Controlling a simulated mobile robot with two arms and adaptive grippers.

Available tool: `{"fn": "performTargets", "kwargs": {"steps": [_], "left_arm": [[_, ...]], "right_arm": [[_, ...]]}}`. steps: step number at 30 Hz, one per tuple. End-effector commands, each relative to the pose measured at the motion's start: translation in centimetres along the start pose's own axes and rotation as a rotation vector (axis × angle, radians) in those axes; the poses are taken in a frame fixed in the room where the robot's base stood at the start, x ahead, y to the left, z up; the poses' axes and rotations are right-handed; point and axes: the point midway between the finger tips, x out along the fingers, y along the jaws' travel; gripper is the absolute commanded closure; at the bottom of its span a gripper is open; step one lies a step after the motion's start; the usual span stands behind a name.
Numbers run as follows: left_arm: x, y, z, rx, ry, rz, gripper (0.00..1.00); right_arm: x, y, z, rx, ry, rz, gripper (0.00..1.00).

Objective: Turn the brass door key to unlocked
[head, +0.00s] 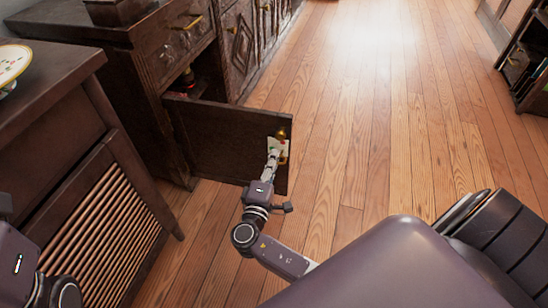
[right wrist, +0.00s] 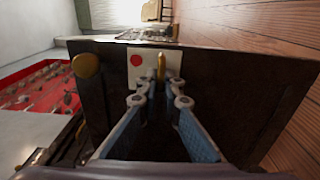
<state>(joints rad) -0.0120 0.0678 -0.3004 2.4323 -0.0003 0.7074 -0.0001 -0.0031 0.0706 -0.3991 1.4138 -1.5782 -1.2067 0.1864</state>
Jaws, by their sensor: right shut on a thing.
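The brass key (right wrist: 161,67) stands out from a white plate (right wrist: 138,62) on a dark wooden cabinet door (head: 225,140). A red dot shows on the plate, to the left of the key in the right wrist view. My right gripper (head: 272,158) is at the plate near the door's free edge. In the right wrist view its fingertips (right wrist: 159,98) are closed in on the key from both sides. In the head view the gripper largely hides the key. My left arm shows at the lower left of the head view, but its gripper is out of frame.
A round brass knob (head: 281,133) sits on the door beside the plate. The door stands swung open from the dark carved cabinet (head: 180,45). A slatted cabinet (head: 100,230) stands at left. The wooden floor (head: 370,110) right of the door is clear.

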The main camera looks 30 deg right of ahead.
Motion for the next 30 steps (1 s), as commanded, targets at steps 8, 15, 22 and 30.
{"fn": "performTargets", "kwargs": {"steps": [8, 15, 22, 30], "left_arm": [[0.0, 0.0, 0.0, -0.001, -0.001, 0.000, 0.60], [0.0, 0.0, 0.1, -0.001, -0.002, 0.000, 0.60], [0.0, 0.0, 0.1, 0.000, -0.001, 0.000, 0.60], [0.1, 0.0, 0.0, 0.001, 0.001, 0.000, 0.60]], "right_arm": [[-0.1, 0.0, -0.2, -0.002, 0.005, -0.001, 1.00], [-0.1, 0.0, -0.1, -0.001, 0.003, -0.001, 0.76], [0.0, 0.0, -0.1, -0.001, 0.002, 0.000, 0.76], [-2.6, -0.1, -0.1, -0.001, 0.002, -0.003, 0.76]]}}
